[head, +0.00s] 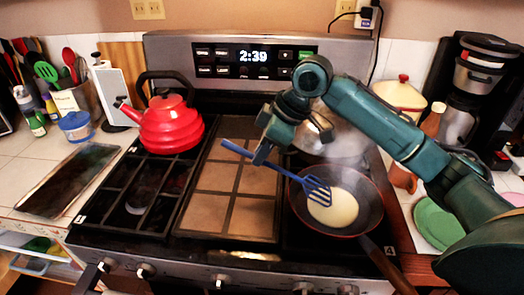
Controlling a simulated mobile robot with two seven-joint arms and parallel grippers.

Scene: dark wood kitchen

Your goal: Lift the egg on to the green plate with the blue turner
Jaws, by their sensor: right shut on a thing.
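The blue turner (286,173) is in my right gripper (262,157), which is shut on its handle above the middle of the stove. The slotted head of the turner is over the frying pan (365,188) and overlaps the upper left edge of the egg (338,209) in the picture. I cannot tell if the head touches the egg. The egg is pale and round and lies in the pan on the front right burner. The green plate (437,226) is on the counter right of the stove, partly hidden by my right arm. My left gripper is not in view.
A red kettle (166,124) stands on the back left burner. A steaming pot with a lid (345,136) is behind the pan. The pan's handle (388,268) points toward the front right. A cream pot (401,97) and a coffee maker (474,75) stand at the back right.

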